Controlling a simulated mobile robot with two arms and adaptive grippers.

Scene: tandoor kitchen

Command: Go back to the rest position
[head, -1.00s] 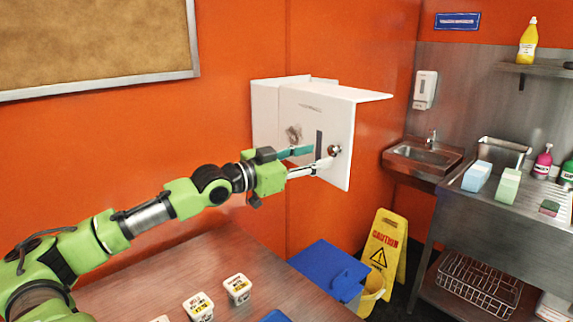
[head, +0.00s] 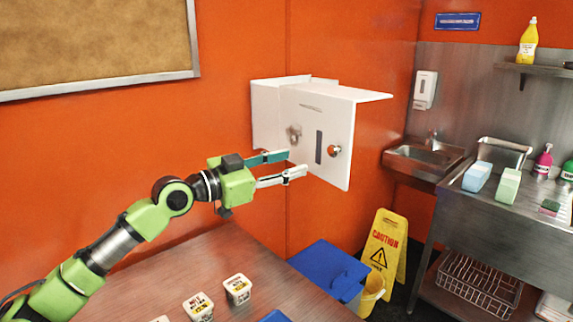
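My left gripper (head: 288,166) is in the middle of the head view, in front of the white wall cabinet (head: 318,118). Its two fingers are spread apart and nothing is between them. The cabinet hangs on the orange wall, with a round metal knob (head: 334,151) and a dark slot on its front. The fingertips are to the left of the knob and apart from it. My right gripper is not in view.
A wooden table (head: 215,257) with several small white tubs (head: 238,289) lies below my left arm. A blue-lidded bin (head: 328,268) and a yellow caution sign (head: 383,250) stand on the floor. A steel sink counter (head: 520,228) is at the right.

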